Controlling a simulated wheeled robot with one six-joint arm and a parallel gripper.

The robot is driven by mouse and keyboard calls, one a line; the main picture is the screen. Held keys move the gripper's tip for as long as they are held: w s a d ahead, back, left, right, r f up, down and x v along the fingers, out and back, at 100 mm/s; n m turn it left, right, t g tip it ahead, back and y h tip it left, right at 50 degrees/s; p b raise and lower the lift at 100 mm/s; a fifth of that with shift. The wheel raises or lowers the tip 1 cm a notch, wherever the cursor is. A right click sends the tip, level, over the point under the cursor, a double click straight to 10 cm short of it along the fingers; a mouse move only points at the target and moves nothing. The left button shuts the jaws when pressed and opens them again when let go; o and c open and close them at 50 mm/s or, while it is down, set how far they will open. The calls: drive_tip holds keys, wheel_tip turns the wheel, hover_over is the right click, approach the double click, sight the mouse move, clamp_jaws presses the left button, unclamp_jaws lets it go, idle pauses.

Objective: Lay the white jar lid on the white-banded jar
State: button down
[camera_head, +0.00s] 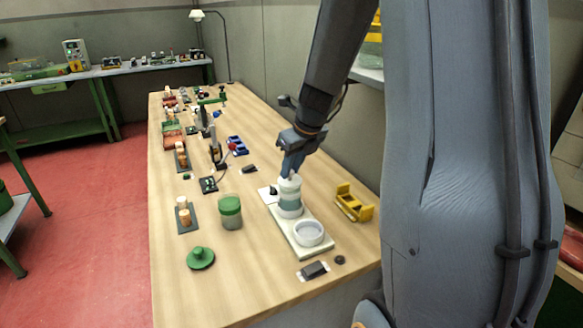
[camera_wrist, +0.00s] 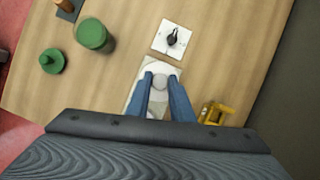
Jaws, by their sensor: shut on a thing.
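The white jar lid (camera_head: 290,183) is under my gripper (camera_head: 290,170), at the top of the white-banded jar (camera_head: 290,206). The lid looks level and lined up with the jar's mouth; I cannot tell whether it rests on the rim. The jar stands upright on a pale board. In the wrist view my gripper (camera_wrist: 161,92) has its two blue fingers shut on the lid's round white knob (camera_wrist: 159,82). The lid and fingers hide most of the jar there.
A white round dish (camera_head: 309,234) sits on the pale board's near end. A green-topped jar (camera_head: 230,213) and a green knobbed lid (camera_head: 201,258) stand to the left. A yellow holder (camera_head: 354,203) is close on the right. Bare table lies between the green lid and the board.

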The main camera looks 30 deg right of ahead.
drive_tip(key=shift+f+p, duration=0.4)
drive_tip(key=shift+f, duration=0.05)
idle(1.2)
drive_tip(key=c, duration=1.5)
unclamp_jaws()
drive_tip(key=shift+r, duration=0.1)
drive_tip(key=shift+r+p, duration=3.4)
drive_tip(key=shift+p, duration=0.7)
